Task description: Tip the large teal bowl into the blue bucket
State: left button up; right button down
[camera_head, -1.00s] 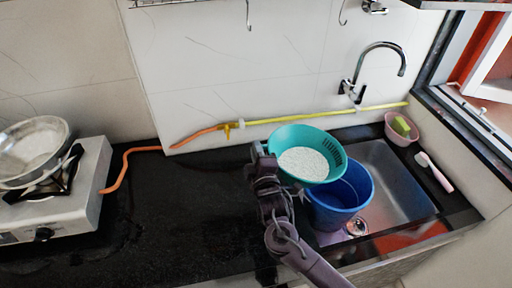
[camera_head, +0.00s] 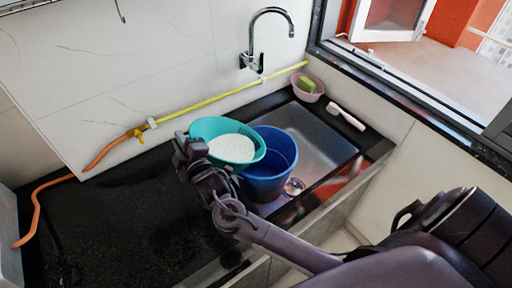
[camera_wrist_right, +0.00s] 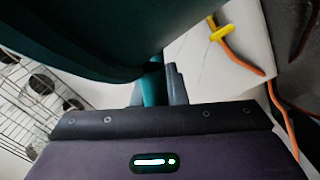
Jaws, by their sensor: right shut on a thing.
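The large teal bowl (camera_head: 202,127) holds a heap of white grains (camera_head: 232,148). It is off the counter, beside and above the left side of the blue bucket (camera_head: 267,180); its right edge overlaps the bucket's mouth in the head view. The bowl looks slightly tilted, with the grains still inside. My right gripper (camera_head: 196,150) is shut on the bowl's near left rim. In the right wrist view, the bowl's dark teal wall (camera_wrist_right: 90,35) fills the upper left, and its rim sits between the fingers (camera_wrist_right: 155,85). The bucket's visible inside looks empty. My left gripper is out of view.
The bucket stands in the steel sink (camera_head: 318,135), below the tap (camera_head: 268,12). A pink bowl (camera_head: 307,90) with a green item and a pink-white brush (camera_head: 345,117) lie at the back right. A yellow-orange hose (camera_head: 200,103) runs behind. The black counter (camera_head: 110,220) is clear at left.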

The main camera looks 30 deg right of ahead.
jog(key=shift+d+r, duration=0.15)
jog(key=shift+w+d+r+m+p, duration=0.15)
jog(key=shift+d+r+m+p, duration=0.7)
jog(key=shift+d+m+p, duration=0.2)
jog(key=shift+r, duration=0.1)
dwell(0.9)
jog(key=shift+w+d+r+m+p, duration=0.1)
jog(key=shift+d+r+m+p, duration=0.35)
jog(key=shift+d+r+p, duration=0.35)
jog(key=shift+d, duration=0.3)
dwell(0.8)
jog(key=shift+w+d+r+m+p, duration=0.1)
jog(key=shift+d+r+m+p, duration=0.2)
jog(key=shift+d, duration=0.2)
jog(key=shift+d+r+m+p, duration=0.2)
jog(key=shift+d+m, duration=0.1)
jog(key=shift+d, duration=0.15)
